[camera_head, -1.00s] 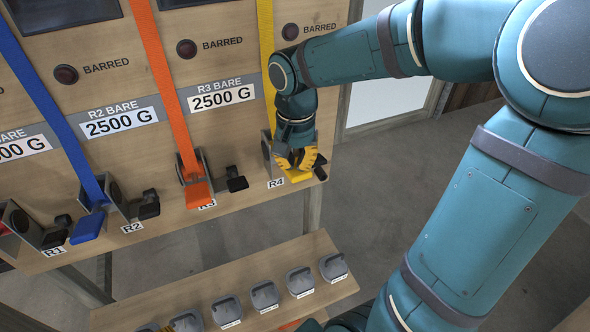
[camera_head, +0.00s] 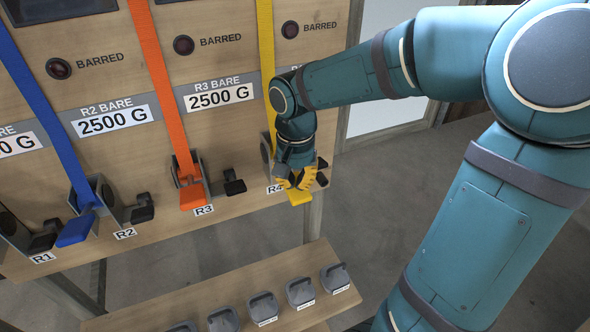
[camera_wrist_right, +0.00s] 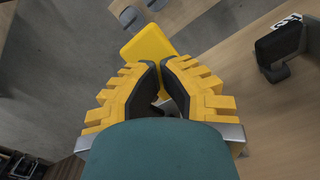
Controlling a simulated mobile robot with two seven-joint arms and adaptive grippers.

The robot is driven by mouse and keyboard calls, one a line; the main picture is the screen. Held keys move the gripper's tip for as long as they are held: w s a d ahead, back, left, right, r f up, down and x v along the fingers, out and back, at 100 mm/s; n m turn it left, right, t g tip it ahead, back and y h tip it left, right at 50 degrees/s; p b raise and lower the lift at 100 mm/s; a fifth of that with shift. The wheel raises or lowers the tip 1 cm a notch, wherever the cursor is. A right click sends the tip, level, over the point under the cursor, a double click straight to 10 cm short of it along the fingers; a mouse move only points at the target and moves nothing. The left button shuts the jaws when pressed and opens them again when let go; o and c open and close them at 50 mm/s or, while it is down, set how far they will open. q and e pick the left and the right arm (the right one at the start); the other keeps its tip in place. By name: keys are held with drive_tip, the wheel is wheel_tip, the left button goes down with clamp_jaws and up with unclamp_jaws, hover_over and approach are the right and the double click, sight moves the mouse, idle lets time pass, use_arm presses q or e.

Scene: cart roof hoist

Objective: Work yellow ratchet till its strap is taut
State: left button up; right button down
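The yellow strap (camera_head: 266,60) runs straight down the board to the ratchet marked R4 (camera_head: 266,152). The ratchet's yellow handle (camera_head: 299,197) points out and down from the board. My right gripper (camera_head: 297,179) is at this handle, fingers close together around its inner part. In the right wrist view the flat end of the yellow handle (camera_wrist_right: 148,46) sticks out past the fingertips (camera_wrist_right: 162,72). The fingers and wrist hide most of the ratchet body, so the strap's tightness at the drum cannot be seen. My left gripper is not in view.
An orange-handled ratchet (camera_head: 193,196) and a blue-handled one (camera_head: 76,230) stand left of R4. A black lever (camera_head: 234,184) sits between R3 and R4. Below, a wooden bench (camera_head: 235,282) holds several grey weights. Open floor lies to the right.

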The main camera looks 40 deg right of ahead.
drive_tip(key=shift+f, duration=0.5)
drive_tip(key=shift+w+d+r, duration=0.1)
drive_tip(key=shift+r, duration=0.05)
wheel_tip(320, 180, up, 8)
drive_tip(key=p, duration=0.7)
drive_tip(key=shift+w+r, duration=0.1)
drive_tip(key=shift+r, duration=0.15)
use_arm(q)
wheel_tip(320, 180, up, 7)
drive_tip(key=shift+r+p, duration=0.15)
drive_tip(key=shift+p, duration=0.2)
use_arm(e)
drive_tip(key=shift+r, duration=0.45)
use_arm(q)
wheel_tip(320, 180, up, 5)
drive_tip(key=p, duration=0.4)
drive_tip(key=shift+p, duration=0.4)
use_arm(e)
wheel_tip(320, 180, up, 6)
